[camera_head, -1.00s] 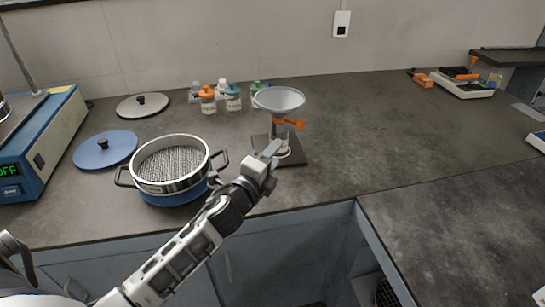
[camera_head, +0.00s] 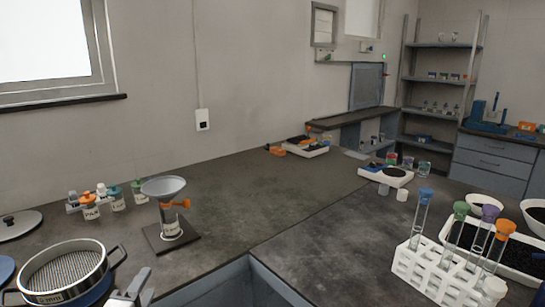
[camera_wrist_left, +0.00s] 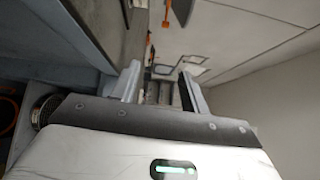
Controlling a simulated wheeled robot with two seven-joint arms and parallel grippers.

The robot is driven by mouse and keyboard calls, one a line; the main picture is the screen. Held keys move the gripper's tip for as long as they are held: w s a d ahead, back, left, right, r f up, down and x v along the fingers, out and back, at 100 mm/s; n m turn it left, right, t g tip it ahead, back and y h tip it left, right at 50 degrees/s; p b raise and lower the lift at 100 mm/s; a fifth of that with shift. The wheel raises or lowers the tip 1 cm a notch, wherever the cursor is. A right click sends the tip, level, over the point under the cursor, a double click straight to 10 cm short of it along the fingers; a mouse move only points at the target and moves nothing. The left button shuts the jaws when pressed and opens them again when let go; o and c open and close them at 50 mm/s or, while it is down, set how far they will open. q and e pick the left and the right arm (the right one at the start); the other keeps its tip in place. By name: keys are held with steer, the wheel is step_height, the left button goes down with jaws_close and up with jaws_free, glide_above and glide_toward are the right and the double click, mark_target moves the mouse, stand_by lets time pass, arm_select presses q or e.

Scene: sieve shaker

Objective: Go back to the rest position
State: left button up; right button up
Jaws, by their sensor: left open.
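My left gripper (camera_head: 130,290) shows at the bottom left of the head view, near the front edge of the counter. Its fingers stand apart, with nothing between them, in the left wrist view (camera_wrist_left: 160,88). It is just right of the steel sieve (camera_head: 62,272) with black handles and is apart from the funnel stand. The grey funnel (camera_head: 163,188), with an orange valve, stands upright on its dark base (camera_head: 172,237). My right gripper is not in view.
Several small capped bottles (camera_head: 91,207) stand behind the sieve. A grey lid (camera_head: 18,226) lies at far left. A white test tube rack (camera_head: 440,272) stands at right, near bowls and a tray. The middle counter (camera_head: 270,195) is clear.

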arm_select(q)
steer(key=s+d+f+n+g+h, duration=0.1)
steer(key=s+d+f+n+g, duration=0.2)
steer(key=s+d+f+n, duration=0.3)
steer(key=s+d+f+n+g+h, duration=0.2)
steer(key=s+d+f+n+g, duration=0.2)
steer(key=s+f+n, duration=0.6)
steer(key=s+d, duration=0.1)
steer(key=s, duration=0.3)
steer(key=shift+s+d+f+g, duration=0.25)
steer(key=shift+s+d+g, duration=0.05)
steer(key=shift+s+d, duration=0.05)
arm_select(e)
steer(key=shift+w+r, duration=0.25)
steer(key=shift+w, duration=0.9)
